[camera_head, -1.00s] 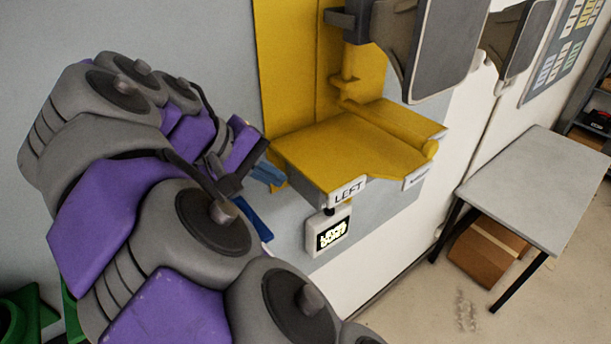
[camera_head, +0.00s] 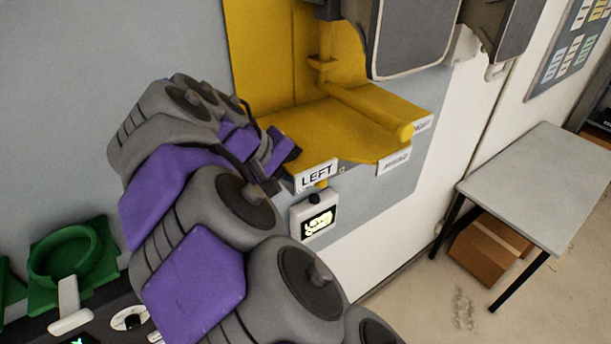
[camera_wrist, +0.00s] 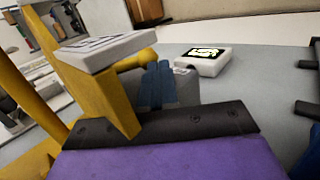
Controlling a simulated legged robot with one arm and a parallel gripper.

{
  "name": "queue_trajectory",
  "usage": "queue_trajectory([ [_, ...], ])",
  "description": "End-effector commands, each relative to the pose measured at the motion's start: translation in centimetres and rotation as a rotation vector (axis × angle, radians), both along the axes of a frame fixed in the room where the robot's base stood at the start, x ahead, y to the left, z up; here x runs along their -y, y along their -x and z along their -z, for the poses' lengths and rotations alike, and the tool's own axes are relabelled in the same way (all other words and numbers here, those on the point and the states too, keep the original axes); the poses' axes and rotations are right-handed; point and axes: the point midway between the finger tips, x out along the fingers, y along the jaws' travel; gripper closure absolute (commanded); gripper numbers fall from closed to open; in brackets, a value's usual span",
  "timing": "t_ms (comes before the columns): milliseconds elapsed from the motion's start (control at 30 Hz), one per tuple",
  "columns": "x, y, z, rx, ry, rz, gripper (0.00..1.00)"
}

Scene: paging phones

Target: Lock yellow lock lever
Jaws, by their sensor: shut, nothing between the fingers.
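The yellow station (camera_head: 320,130) is mounted on the wall, with a flat shelf and a white LEFT label (camera_head: 316,175) at its front edge. A thick yellow bar (camera_head: 365,107) with a rounded end lies along the shelf. A short yellow peg (camera_head: 321,185) shows under the label. In the wrist view, a rounded yellow peg (camera_wrist: 136,60) sticks out beside the label plate (camera_wrist: 100,48). My gripper's blue fingers (camera_wrist: 158,85) are together and empty, close to that peg; contact is unclear. In the head view, my gripper (camera_head: 284,153) is at the shelf's front left, its fingertips hidden.
A white box with a lit screen (camera_head: 314,214) hangs below the LEFT label. Grey-faced panels (camera_head: 415,35) overhang the shelf. A grey table (camera_head: 540,185) stands right, with a cardboard box (camera_head: 490,250) beneath. A green round holder (camera_head: 68,262) is at lower left.

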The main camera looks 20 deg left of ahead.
Motion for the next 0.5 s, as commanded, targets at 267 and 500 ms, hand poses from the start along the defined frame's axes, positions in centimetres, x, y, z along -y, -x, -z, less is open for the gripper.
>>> queue_trajectory([
  [267,0.7,0.2,0.3,0.058,0.038,-0.004,1.00],
  [500,1.3,-0.3,1.8,0.217,0.171,-0.005,1.00],
])
